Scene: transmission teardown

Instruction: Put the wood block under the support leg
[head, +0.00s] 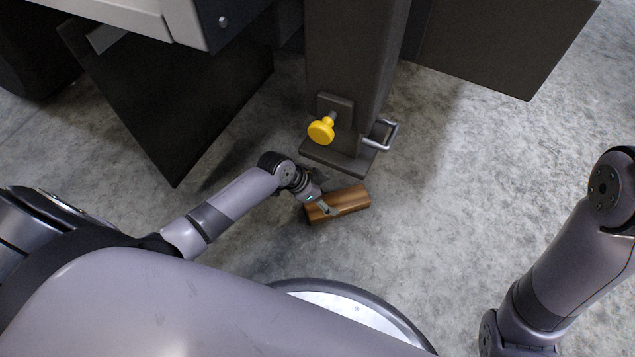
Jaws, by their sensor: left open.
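The wood block (345,202) is a brown rectangular piece lying on the grey floor, just in front of the support leg. The support leg (352,60) is a dark square post with a flat foot plate (338,160) at its bottom. A yellow knob (321,130) and a bent metal handle (386,133) are on the leg near the foot. My left gripper (322,203) is open at the left end of the block, with a finger over its top. I cannot tell whether it touches the block. My right gripper is out of the picture.
Dark flaps (165,100) hang to the left of the leg, and another dark panel (500,45) hangs to the right. A white and dark vehicle body (170,15) is at the top left. The floor (470,190) to the right of the block is clear.

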